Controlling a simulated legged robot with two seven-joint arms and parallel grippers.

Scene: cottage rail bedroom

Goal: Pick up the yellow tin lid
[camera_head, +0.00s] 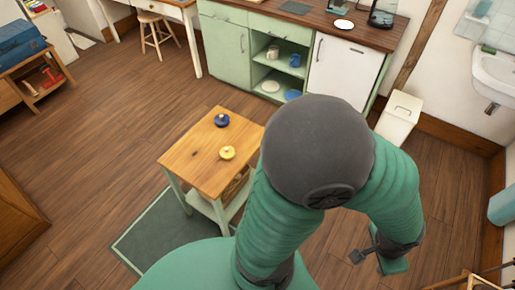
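The yellow tin lid (227,153) is a small round lid with a knob, lying on the wooden top of a small cart-like table (192,158). My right arm rises in the foreground, bends at a grey joint and comes down on the right. Its gripper (375,261) hangs over the floor at the lower right, well away from the table and the lid. Its two fingers look apart, with nothing seen between them. My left gripper is not in view.
A dark blue lid (222,121) lies behind the yellow one on the same table. My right arm hides the table's right side. A green kitchen counter (226,50) stands at the back, and a white bin (399,117) at the right. Floor left of the table is clear.

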